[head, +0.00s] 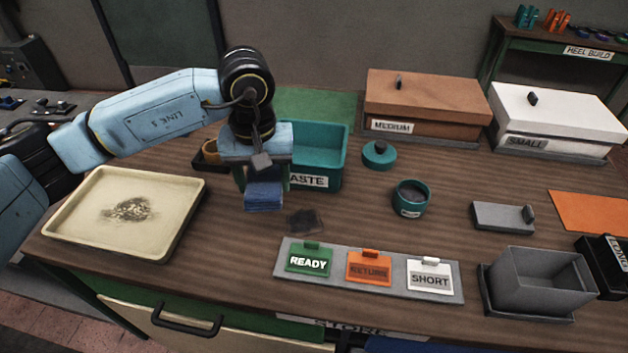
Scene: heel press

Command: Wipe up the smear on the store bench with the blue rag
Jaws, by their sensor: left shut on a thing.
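My left gripper (264,188) points down over the bench and is shut on the blue rag (264,196). The rag hangs folded between the fingers, just above or at the bench top; I cannot tell if it touches. A dark smear (306,221) lies on the brown wooden store bench (350,212), a little right of and nearer than the rag, apart from it in the picture. My right gripper does not show.
A teal waste bin (335,160) stands behind the gripper. A cream tray (70,220) with dark grit is at left. A grey rack (450,291) with READY, RETURN and SHORT cards lies in front of the smear. A teal pot (410,198) stands right.

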